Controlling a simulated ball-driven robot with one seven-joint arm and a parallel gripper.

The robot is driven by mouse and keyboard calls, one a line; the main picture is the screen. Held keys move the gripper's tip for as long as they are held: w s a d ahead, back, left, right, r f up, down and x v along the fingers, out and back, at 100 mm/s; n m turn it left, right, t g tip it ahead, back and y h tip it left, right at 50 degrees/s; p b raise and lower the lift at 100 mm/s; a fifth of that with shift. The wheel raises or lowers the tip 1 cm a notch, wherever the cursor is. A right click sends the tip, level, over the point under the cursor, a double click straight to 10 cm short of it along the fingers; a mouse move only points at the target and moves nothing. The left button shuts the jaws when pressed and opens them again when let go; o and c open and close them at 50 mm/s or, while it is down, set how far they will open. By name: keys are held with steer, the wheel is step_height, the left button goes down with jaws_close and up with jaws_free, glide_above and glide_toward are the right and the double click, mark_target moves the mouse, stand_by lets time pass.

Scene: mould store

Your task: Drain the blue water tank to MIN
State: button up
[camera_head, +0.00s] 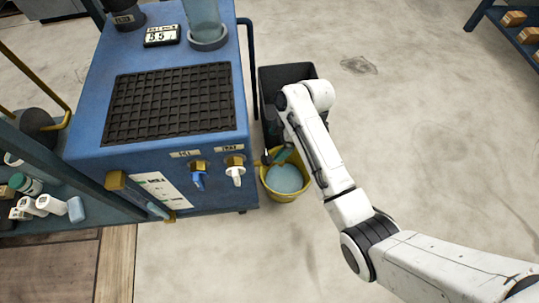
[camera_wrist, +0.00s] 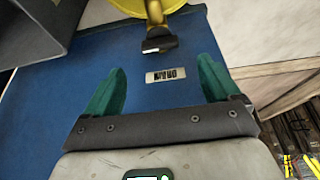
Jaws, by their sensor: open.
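A blue cabinet (camera_head: 120,45) carries a translucent bluish cylinder (camera_head: 204,14) at its back right; no MIN mark is legible. The cabinet front has a tap with a blue lever (camera_head: 198,181) and a tap with a white lever (camera_head: 236,175). A yellow bucket (camera_head: 263,186) with pale blue water stands on the floor beside the cabinet. My gripper (camera_head: 277,156) is low by the cabinet's right side, above the bucket's rim. In the wrist view, my gripper (camera_wrist: 162,66) is open and empty. A brass fitting with a dark end (camera_wrist: 156,30) lies just ahead, between and beyond the fingertips.
A black bin (camera_head: 290,73) stands behind the bucket, close to my arm. A black grid mat (camera_head: 170,103) and a display (camera_head: 162,35) are on the cabinet top. A shelf with small bottles (camera_head: 40,227) is at the left. The floor at the right is open.

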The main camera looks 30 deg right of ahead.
mark_target(267, 156)
steer(key=b+x, duration=0.3)
steer(key=x, duration=0.4)
steer(key=shift+a+f, duration=0.15)
steer(key=shift+f, duration=0.05)
